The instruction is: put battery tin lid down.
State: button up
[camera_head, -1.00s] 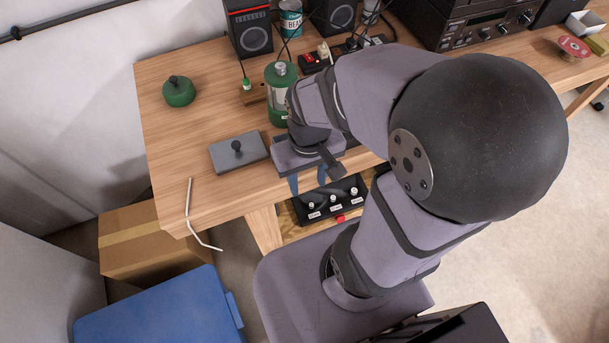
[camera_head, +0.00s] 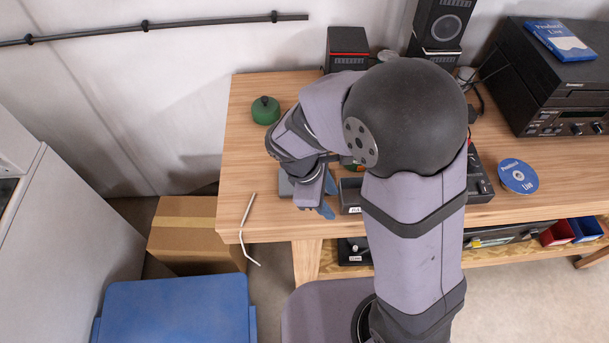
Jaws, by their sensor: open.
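The grey lid (camera_head: 285,187) lies flat on the wooden table (camera_head: 240,155); only its left part shows, because my gripper covers the rest, including the knob. My gripper (camera_head: 328,199) is open, with its bluish fingers low over the table at the lid's right side. I cannot tell whether the fingers touch the lid. A black box with a white label (camera_head: 350,196) stands just right of the fingers, partly behind my arm; it may be the battery tin.
A green round lid with a black knob (camera_head: 265,110) sits at the back left. A bent white rod (camera_head: 248,228) hangs over the front edge. A disc (camera_head: 518,176) lies at the right.

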aim_at(290, 194)
jog(key=a+n+t+h, duration=0.1)
jog(key=n, duration=0.1)
jog(key=w+a+f+n+t+h, duration=0.1)
jog(key=n+h, duration=0.1)
jog(key=w+a+f+n+h, duration=0.1)
jog(key=n, duration=0.1)
jog(key=shift+a+f+t, duration=0.1)
jog(key=shift+a+t, duration=0.1)
jog(key=shift+t, duration=0.2)
jog(key=a+n+t, duration=0.1)
jog(key=a, duration=0.1)
jog(key=w+a+n+t+h, duration=0.1)
jog(key=a+n+t, duration=0.1)
jog(key=w+a+n+t, duration=0.1)
jog(key=a+n+t, duration=0.1)
jog(key=shift+w+a, duration=0.15)
jog(key=shift+a, duration=0.15)
jog(key=shift+w+a+n+t, duration=0.15)
jog(key=shift+a+n+t, duration=0.25)
jog(key=shift+a+t, duration=0.2)
jog(key=shift+r+p+x, duration=0.1)
jog(key=shift+p+x, duration=0.3)
jog(key=shift+x, duration=0.35)
jog(key=shift+r+p+x, duration=0.15)
jog(key=shift+p+x, duration=0.2)
jog(key=shift+x, duration=0.35)
jog(key=shift+p+x, duration=1.25)
jog(key=shift+x, duration=1.1)
jog(key=shift+f, duration=0.15)
grip_shut()
